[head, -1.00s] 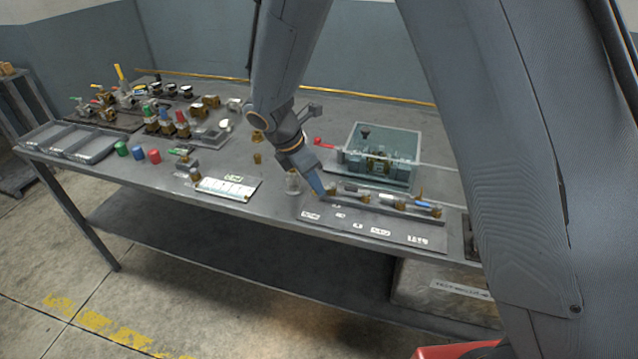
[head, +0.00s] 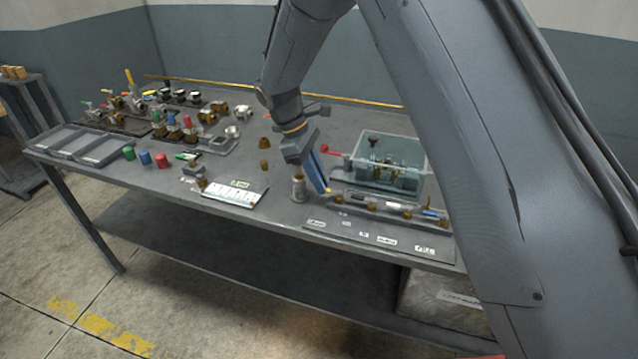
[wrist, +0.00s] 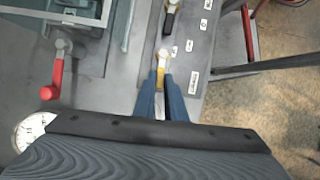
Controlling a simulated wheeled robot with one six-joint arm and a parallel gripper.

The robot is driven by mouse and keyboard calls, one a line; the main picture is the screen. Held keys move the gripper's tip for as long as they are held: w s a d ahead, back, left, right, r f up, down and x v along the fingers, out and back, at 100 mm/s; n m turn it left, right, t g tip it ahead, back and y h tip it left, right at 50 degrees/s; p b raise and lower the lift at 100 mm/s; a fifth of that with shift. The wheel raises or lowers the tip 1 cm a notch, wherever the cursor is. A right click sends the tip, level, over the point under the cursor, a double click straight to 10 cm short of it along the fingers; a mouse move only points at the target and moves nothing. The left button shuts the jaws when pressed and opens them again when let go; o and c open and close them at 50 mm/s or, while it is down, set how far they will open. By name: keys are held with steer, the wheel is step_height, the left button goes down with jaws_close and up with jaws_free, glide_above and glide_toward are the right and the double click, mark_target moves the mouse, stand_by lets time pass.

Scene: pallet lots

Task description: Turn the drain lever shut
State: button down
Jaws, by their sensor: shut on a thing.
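My gripper (wrist: 161,98) is shut on the yellow handle of a small lever (wrist: 161,78) in the wrist view. The lever's pale round pivot (wrist: 163,55) shows just ahead of the blue fingertips. In the head view my gripper (head: 322,178) points down at the left end of a low rail (head: 385,207) bearing a row of small levers. A black lever (wrist: 171,17) is further along the row. A red lever (wrist: 57,78) stands beside the clear tank, apart from my gripper; it also shows in the head view (head: 333,153). I cannot read which lever is the drain.
The clear tank (head: 398,157) stands behind the rail. A labelled plate (head: 350,230) lies in front. A round white dial (wrist: 33,130) is near my gripper's left in the wrist view. Several valves, caps and grey trays (head: 60,138) fill the table's left side.

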steer(key=shift+w+d+m, duration=0.1)
steer(key=shift+w+m, duration=0.1)
steer(key=shift+m, duration=0.2)
steer(key=c, duration=1.8)
jaws_free()
steer(key=shift+b+v, duration=1.25)
steer(key=shift+v, duration=2.7)
steer(key=shift+d, duration=0.1)
steer(key=s+d+f+m+t+y, duration=0.1)
steer(key=s+d+m, duration=0.3)
steer(key=s+d, duration=0.3)
steer(key=s+d+f+m+y, duration=0.1)
steer(key=s+d+m+y, duration=0.1)
steer(key=s+d+m, duration=0.3)
steer(key=s+d+f+m+t+y, duration=0.1)
steer(key=s+d+m, duration=0.3)
steer(key=s+d, duration=0.4)
steer(key=shift+s+d+f+m+t, duration=0.1)
steer(key=shift+s+d+f+m, duration=0.05)
steer(key=shift+s, duration=0.35)
steer(key=shift+s+d+f+m+t, duration=0.1)
steer(key=shift+s+f, duration=0.05)
steer(key=shift+s, duration=0.4)
steer(key=shift+s+d+f+m+t, duration=0.1)
steer(key=shift+s+d+f+m, duration=0.1)
steer(key=shift+s, duration=0.3)
